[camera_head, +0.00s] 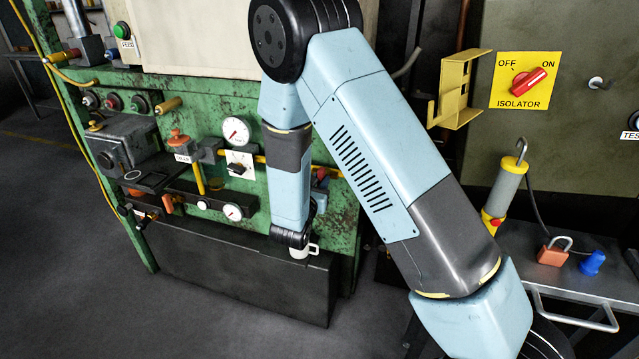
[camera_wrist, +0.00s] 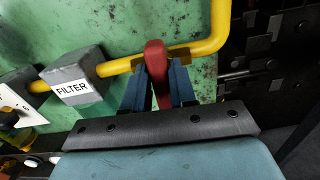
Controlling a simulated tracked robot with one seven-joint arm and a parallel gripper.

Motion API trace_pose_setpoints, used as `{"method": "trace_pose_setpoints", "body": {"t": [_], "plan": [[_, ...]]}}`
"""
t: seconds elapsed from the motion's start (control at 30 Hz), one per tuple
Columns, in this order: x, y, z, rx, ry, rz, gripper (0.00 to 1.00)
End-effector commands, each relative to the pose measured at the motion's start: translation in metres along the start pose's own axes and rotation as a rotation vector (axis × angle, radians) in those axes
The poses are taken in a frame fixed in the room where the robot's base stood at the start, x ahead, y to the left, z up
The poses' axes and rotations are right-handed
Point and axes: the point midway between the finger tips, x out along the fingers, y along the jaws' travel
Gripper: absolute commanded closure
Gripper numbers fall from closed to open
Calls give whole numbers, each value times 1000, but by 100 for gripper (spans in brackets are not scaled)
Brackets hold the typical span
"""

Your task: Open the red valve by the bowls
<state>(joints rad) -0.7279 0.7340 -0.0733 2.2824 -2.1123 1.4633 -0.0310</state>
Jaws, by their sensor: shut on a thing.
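The red valve handle (camera_wrist: 155,60) sits on a yellow pipe (camera_wrist: 205,48) in the wrist view and lies crosswise to it. My gripper (camera_wrist: 159,85) has its two dark blue fingers on either side of the handle, shut on it. To the left on the same pipe is a grey block marked FILTER (camera_wrist: 72,80). A yellowish bowl (camera_wrist: 28,138) shows in part at the lower left. In the head view a bit of red (camera_head: 321,173) shows just right of my forearm, and my arm hides most of the spot.
Gauges (camera_head: 236,131) and an orange-topped valve (camera_head: 179,139) are on the green panel to the left. A yellow isolator plate (camera_head: 508,75) and a side table (camera_head: 545,260) are at the right.

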Motion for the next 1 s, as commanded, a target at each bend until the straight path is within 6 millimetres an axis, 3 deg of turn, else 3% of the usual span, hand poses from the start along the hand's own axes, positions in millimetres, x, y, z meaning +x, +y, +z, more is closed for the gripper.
{"method": "trace_pose_setpoints", "body": {"t": [0.27, 1.0], "plan": [[0, -2, 0, 183, 1, 0, 100], [1, -8, -3, 884, 0, -2, 100]]}}
